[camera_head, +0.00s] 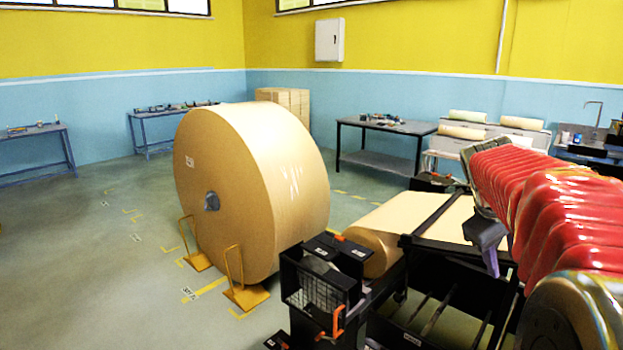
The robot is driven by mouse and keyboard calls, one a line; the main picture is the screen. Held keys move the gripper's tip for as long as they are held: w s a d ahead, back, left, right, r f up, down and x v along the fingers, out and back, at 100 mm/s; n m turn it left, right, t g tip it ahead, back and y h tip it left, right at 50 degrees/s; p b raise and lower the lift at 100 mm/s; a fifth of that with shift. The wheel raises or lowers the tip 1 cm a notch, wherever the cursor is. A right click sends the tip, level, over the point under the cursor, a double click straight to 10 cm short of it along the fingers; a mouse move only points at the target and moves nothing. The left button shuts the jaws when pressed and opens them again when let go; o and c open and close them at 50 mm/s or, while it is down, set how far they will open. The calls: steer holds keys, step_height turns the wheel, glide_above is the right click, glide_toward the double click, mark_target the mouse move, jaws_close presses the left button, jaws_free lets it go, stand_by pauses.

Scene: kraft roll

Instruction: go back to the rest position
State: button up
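My arm (560,215), in a red ribbed sleeve, reaches in from the lower right of the head view. At its far end a dark and purple-grey part, seemingly my gripper (490,262), points down in front of the black-framed machine. Its fingers are too small and unclear to tell whether they are open or shut. I see nothing clearly held in it. A large kraft roll (250,185) stands on the floor at the middle, left of my arm and apart from it.
Yellow floor stops (247,295) stand beside the large roll. A black machine (320,285) with a smaller kraft roll (378,250) fills the lower right, close below my arm. A dark table (385,127) and a sink bench (585,148) stand behind. The floor at left is clear.

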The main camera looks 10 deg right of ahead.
steer(key=s+a+f+t+y, duration=0.1)
steer(key=s+a+f+y, duration=0.1)
steer(key=a, duration=0.9)
steer(key=s+a+f+t+y, duration=0.1)
steer(key=s+a+f, duration=0.3)
steer(key=s+a, duration=0.3)
steer(key=s+a+f+m+t+y, duration=0.1)
steer(key=s+a, duration=0.4)
steer(key=a, duration=1.2)
step_height(320, 180, down, 3)
steer(key=shift+r+t+y, duration=0.1)
steer(key=shift+t+y, duration=0.5)
steer(key=shift+y, duration=0.2)
steer(key=shift+s, duration=0.1)
steer(key=shift+c, duration=0.7)
